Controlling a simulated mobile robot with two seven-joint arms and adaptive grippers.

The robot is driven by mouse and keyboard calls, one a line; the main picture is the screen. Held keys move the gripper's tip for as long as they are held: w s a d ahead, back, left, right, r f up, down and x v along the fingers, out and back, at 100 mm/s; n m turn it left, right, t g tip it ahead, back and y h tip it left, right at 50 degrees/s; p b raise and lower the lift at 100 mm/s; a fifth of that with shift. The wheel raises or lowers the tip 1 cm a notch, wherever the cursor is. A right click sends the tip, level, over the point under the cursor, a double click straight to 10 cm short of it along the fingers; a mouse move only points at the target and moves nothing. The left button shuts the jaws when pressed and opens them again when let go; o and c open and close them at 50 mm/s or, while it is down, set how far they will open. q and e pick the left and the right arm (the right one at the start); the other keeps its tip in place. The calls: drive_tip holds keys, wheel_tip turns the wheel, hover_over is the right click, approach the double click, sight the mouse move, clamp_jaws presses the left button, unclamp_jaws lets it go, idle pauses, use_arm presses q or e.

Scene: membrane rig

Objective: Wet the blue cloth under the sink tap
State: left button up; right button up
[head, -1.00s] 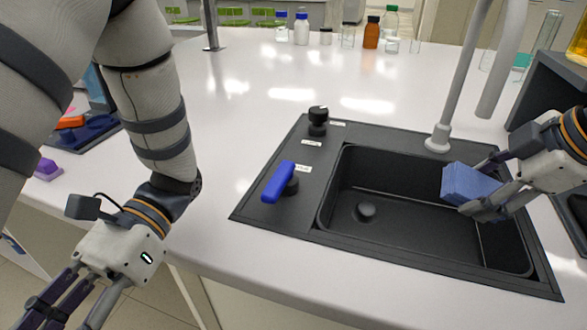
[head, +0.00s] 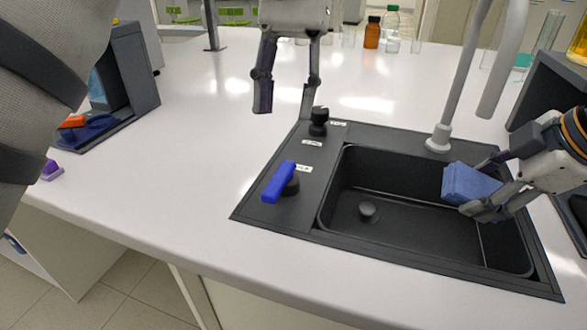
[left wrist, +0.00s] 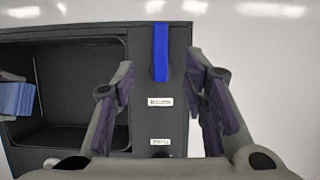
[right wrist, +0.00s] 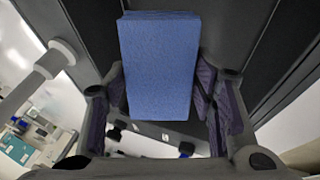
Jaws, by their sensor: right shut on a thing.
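The blue cloth (head: 470,183), a folded block, is held over the right part of the black sink basin (head: 400,243). My right gripper (head: 482,186) is shut on it; the cloth also fills the middle of the right wrist view (right wrist: 160,65). The grey tap (head: 440,138) rises behind the basin, its spout hanging above and to the right. A blue lever handle (head: 278,182) and a black knob (head: 318,121) sit on the sink's left rim. My left gripper (head: 286,112) is open and empty above the counter behind the knob; the blue handle shows ahead of it in the left wrist view (left wrist: 161,52).
Bottles (head: 372,32) stand at the back of the counter. A dark grey stand (head: 132,75) and a small purple piece (head: 51,170) are at the left. A dark box (head: 548,95) stands right of the tap. The counter left of the sink is clear.

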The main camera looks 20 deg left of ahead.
sight(275, 184)
use_arm(q)
drive_tip(key=x, duration=1)
drive_tip(key=shift+s+f, duration=0.2)
drive_tip(key=shift+f, duration=0.05)
drive_tip(key=shift+c, duration=0.2)
clamp_jaws()
